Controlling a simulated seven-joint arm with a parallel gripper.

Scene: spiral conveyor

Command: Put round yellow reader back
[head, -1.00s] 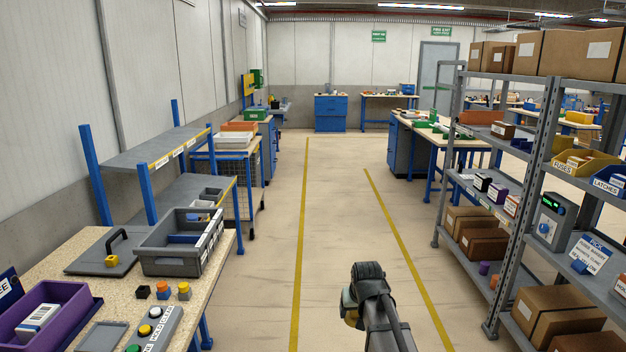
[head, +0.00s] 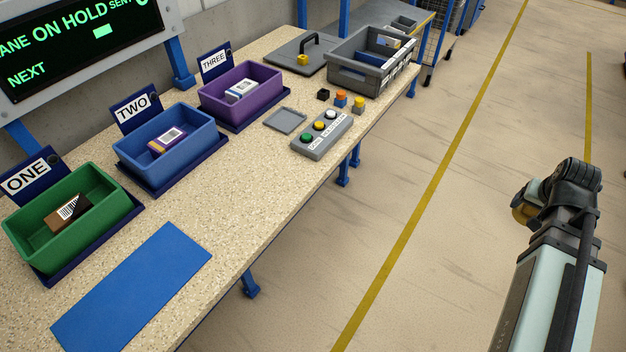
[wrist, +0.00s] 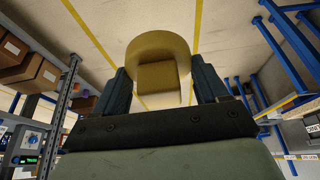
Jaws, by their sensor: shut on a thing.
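My gripper (wrist: 160,80) is shut on the round yellow reader (wrist: 158,47), which sits between the two dark fingers in the wrist view. In the head view my gripper (head: 531,200) is at the right, over the floor and apart from the bench. Only a small yellow part of the reader (head: 521,216) shows there; the rest is hidden behind my gripper and the angle.
The speckled bench (head: 235,185) carries a green bin (head: 100,243), a blue bin (head: 190,160), a purple bin (head: 262,98), a blue mat (head: 130,290), a grey square tray (head: 286,120), a button box (head: 322,137) and a grey crate (head: 345,75). Floor beside it is clear.

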